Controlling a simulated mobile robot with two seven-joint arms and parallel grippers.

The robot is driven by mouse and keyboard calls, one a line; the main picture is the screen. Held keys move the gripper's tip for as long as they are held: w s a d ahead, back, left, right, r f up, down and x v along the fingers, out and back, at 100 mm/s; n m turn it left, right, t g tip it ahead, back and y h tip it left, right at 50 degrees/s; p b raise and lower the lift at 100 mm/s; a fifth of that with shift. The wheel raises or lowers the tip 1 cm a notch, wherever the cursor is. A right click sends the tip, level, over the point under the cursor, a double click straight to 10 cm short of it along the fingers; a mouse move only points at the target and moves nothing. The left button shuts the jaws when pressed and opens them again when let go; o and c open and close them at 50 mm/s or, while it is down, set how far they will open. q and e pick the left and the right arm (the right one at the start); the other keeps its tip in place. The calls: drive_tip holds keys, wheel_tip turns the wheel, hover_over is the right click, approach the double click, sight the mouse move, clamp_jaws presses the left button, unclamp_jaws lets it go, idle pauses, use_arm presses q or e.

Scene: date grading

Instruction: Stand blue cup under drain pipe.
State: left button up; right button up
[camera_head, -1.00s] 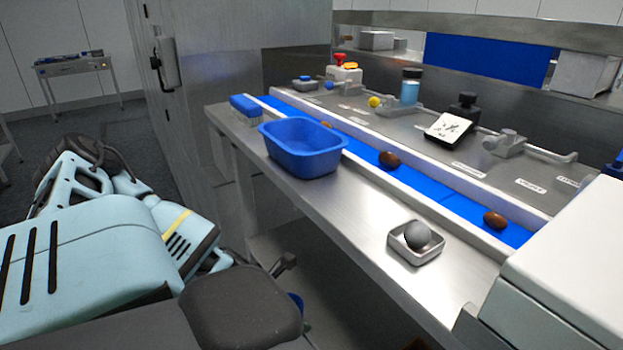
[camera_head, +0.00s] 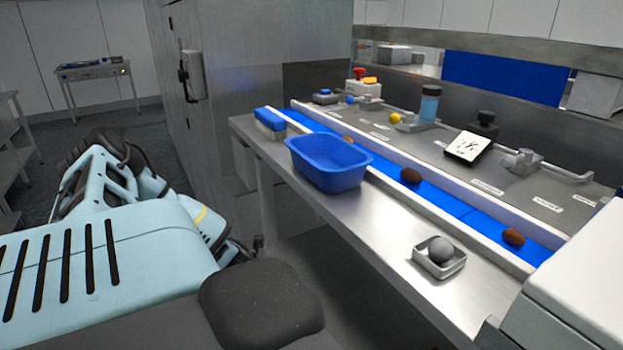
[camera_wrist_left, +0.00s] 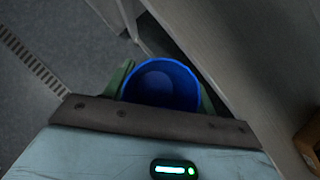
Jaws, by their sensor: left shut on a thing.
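The blue cup (camera_wrist_left: 168,84) shows in the left wrist view, seen from above into its open mouth. My left gripper (camera_wrist_left: 163,92) is shut on it, with a green finger on each side of the cup. In the head view the cup and the left fingers are hidden; only my left arm shows at lower left. I see no drain pipe that I can make out in either view. My right gripper is not in view.
A steel bench (camera_head: 372,222) runs along the right, with a blue tub (camera_head: 328,162), a blue belt (camera_head: 455,207) carrying brown dates and a small tray (camera_head: 432,266) with a grey ball. In the left wrist view, a slotted floor grate (camera_wrist_left: 32,62) lies at left, with grey panels at right.

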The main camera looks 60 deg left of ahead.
use_arm(q)
drive_tip(key=shift+n+y, duration=0.5)
drive_tip(key=shift+n, duration=0.4)
drive_tip(key=w, duration=0.5)
drive_tip(key=w+a, duration=0.1)
drive_tip(key=w, duration=0.5)
drive_tip(key=w+a, duration=0.1)
drive_tip(key=w, duration=0.5)
drive_tip(key=shift+w+r+b, duration=0.15)
drive_tip(key=shift+b, duration=0.2)
drive_tip(key=shift+f, duration=1.8)
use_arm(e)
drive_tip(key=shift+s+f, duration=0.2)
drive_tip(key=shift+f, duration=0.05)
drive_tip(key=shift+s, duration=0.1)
use_arm(q)
drive_tip(key=shift+f, duration=0.2)
drive_tip(key=o, duration=1)
drive_tip(key=shift+r, duration=0.1)
